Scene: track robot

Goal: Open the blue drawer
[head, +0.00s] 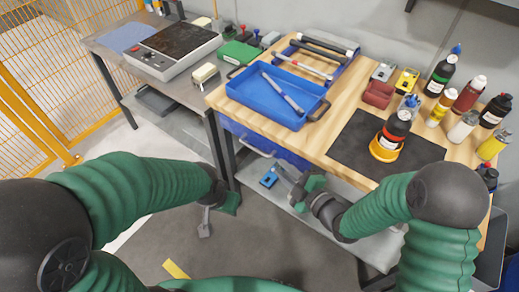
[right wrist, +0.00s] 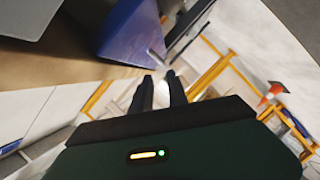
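The blue drawer (head: 268,146) sits under the wooden tabletop of the workbench, its front facing me, with a pale bar handle (head: 258,151) on it. In the right wrist view the blue drawer (right wrist: 135,32) shows ahead of the fingers, with its handle near the fingertips. My right gripper (head: 283,174) is in front of and a little below the drawer. Its two dark fingers (right wrist: 160,76) are apart with a narrow empty gap; I cannot tell whether they touch the handle.
A blue tray (head: 253,103) and several bottles stand on the workbench (head: 330,120). A small blue object (head: 268,180) lies on the lower shelf. A grey table (head: 112,55) with a device stands at left, and a yellow fence (head: 30,80) beyond.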

